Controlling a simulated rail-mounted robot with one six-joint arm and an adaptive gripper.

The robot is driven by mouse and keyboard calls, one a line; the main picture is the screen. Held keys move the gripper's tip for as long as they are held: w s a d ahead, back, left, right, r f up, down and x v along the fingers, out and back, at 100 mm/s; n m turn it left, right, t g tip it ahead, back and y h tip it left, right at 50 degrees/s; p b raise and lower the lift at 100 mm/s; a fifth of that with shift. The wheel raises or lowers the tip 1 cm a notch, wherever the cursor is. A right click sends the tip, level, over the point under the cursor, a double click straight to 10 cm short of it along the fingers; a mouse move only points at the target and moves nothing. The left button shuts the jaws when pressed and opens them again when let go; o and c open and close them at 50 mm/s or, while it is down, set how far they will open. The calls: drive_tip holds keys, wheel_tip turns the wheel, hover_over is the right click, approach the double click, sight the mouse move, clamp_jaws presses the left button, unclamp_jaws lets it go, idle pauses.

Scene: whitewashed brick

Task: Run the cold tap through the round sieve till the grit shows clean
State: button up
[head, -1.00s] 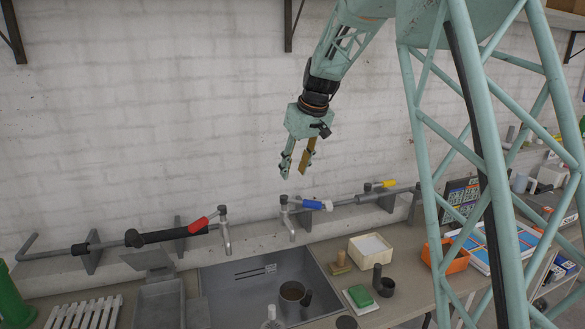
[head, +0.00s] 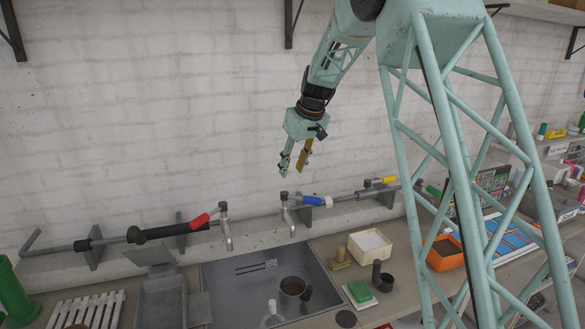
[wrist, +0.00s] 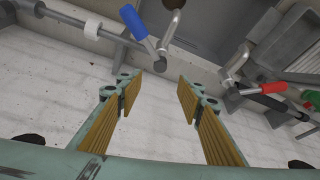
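My gripper (head: 293,174) hangs open and empty in front of the wall, above the taps. In the wrist view, its yellow-padded fingers (wrist: 158,84) stand apart with only wall between them. The blue-handled tap (head: 312,201) is below the gripper, and its spout (head: 289,222) points down over the sink's back edge. The blue lever (wrist: 136,22) and spout also show in the wrist view, beyond the fingertips. A round vessel with a dark handle (head: 292,286) sits in the metal sink (head: 235,289). Whether it is the sieve, and any grit inside, I cannot tell. No water stream is visible.
A red-handled tap (head: 200,221) is to the left of the blue one. A green sponge (head: 359,291), white-filled tray (head: 370,246) and orange bin (head: 445,253) line the right counter. A white rack (head: 88,309) lies left.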

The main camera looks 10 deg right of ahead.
sight(285, 193)
drive_tip(key=shift+p+x, duration=0.95)
drive_tip(key=shift+x, duration=5.8)
drive_tip(key=shift+c, duration=0.5)
drive_tip(key=c, duration=0.8)
drive_tip(key=shift+s, duration=0.1)
drive_tip(key=shift+m, duration=0.3)
drive_tip(key=shift+m+h+p, duration=0.3)
drive_tip(key=shift+m+p, duration=0.3)
drive_tip(key=shift+p, duration=0.05)
drive_tip(key=shift+f+m+h+p, duration=0.1)
drive_tip(key=shift+m+h+p, duration=0.35)
drive_tip(key=shift+m, duration=0.35)
drive_tip(key=shift+c, duration=0.3)
